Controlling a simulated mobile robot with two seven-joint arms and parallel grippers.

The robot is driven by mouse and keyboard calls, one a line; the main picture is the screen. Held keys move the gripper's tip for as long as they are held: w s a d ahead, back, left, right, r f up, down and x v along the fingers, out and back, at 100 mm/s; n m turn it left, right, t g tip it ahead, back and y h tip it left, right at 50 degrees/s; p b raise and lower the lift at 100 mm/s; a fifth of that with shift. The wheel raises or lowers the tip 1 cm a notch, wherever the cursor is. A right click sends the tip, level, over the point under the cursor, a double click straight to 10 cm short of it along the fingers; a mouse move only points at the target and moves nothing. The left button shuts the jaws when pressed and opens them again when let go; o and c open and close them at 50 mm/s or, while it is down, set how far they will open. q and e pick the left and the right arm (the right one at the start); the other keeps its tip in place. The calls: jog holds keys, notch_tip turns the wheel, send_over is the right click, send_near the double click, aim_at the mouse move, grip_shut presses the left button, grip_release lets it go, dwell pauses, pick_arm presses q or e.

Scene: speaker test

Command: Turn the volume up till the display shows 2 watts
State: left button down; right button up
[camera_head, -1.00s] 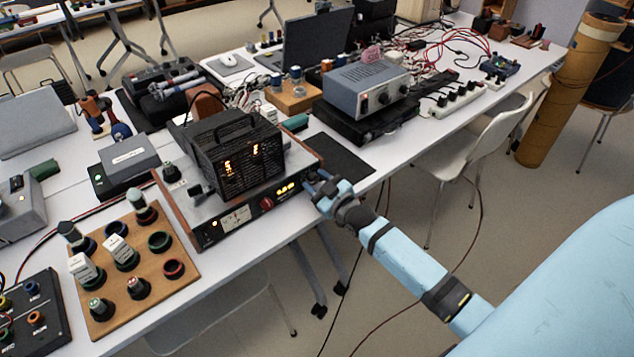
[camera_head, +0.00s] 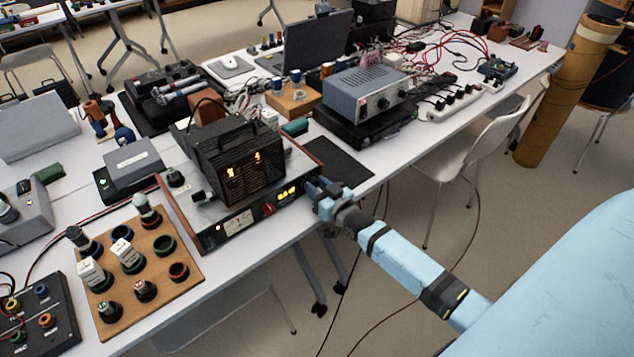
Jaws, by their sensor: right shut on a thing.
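The amplifier (camera_head: 213,237) with wooden side panels stands at the table's front edge, a black caged unit (camera_head: 238,165) on top of it. My right gripper (camera_head: 314,188) is at the right end of the front panel, just right of the display. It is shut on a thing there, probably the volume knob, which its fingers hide. My left gripper is not in view.
A wooden board (camera_head: 190,268) with several knobs and rings lies left of the amplifier. A dark mat (camera_head: 340,157) lies to its right. A grey-blue box with knobs (camera_head: 366,88) stands farther back. The floor in front is mostly open.

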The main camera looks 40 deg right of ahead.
jog(key=m+p, duration=0.1)
jog(key=m, duration=0.2)
jog(key=shift+m, duration=1)
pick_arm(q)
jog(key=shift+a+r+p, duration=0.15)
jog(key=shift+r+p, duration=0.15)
pick_arm(e)
jog(key=shift+m, duration=0.3)
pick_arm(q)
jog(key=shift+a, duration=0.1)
pick_arm(e)
jog(key=o, duration=0.8)
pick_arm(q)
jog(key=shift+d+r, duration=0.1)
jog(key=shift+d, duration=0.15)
pick_arm(e)
jog(key=shift+o, duration=0.7)
jog(key=shift+s, duration=0.1)
